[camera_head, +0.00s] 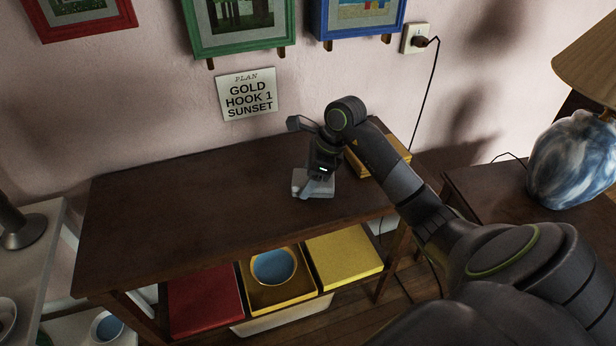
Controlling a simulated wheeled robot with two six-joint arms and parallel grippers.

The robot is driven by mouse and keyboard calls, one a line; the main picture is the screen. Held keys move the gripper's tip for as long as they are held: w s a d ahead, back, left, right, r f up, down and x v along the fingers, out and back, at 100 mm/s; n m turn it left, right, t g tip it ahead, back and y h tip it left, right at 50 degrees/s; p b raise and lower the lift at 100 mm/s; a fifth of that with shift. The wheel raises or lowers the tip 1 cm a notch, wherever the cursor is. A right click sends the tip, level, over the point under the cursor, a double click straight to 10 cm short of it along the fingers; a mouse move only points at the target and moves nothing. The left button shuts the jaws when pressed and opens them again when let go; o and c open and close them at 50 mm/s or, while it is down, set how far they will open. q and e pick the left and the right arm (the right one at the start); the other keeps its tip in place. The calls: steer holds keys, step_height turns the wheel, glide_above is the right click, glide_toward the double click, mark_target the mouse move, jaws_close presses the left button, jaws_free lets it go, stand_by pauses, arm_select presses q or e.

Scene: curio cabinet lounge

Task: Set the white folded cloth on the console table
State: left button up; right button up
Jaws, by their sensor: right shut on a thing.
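The white folded cloth (300,184) is at the right part of the dark wooden console table (190,210). It shows as a small pale block, partly covered by my right gripper (312,190). My right gripper points down and is shut on the cloth. The cloth is at or just above the tabletop; I cannot tell whether it touches. My left gripper is not in view.
A yellow box (368,166) stands on the table's right end behind my right arm. Below are a red box (205,300), a yellow tray with a blue bowl (273,266) and a yellow box (345,256). A blue-and-white lamp (572,160) stands at right. The table's left half is clear.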

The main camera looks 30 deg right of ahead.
steer(key=o, duration=1)
steer(key=shift+o, duration=1.3)
arm_select(q)
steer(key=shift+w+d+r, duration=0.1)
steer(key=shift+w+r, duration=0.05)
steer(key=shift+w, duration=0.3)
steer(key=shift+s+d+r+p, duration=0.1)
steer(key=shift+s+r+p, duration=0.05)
steer(key=shift+p, duration=0.15)
arm_select(e)
steer(key=shift+r, duration=0.15)
steer(key=v, duration=0.3)
steer(key=shift+w, duration=0.1)
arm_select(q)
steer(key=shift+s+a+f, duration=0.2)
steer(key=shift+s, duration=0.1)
arm_select(e)
steer(key=v, duration=0.9)
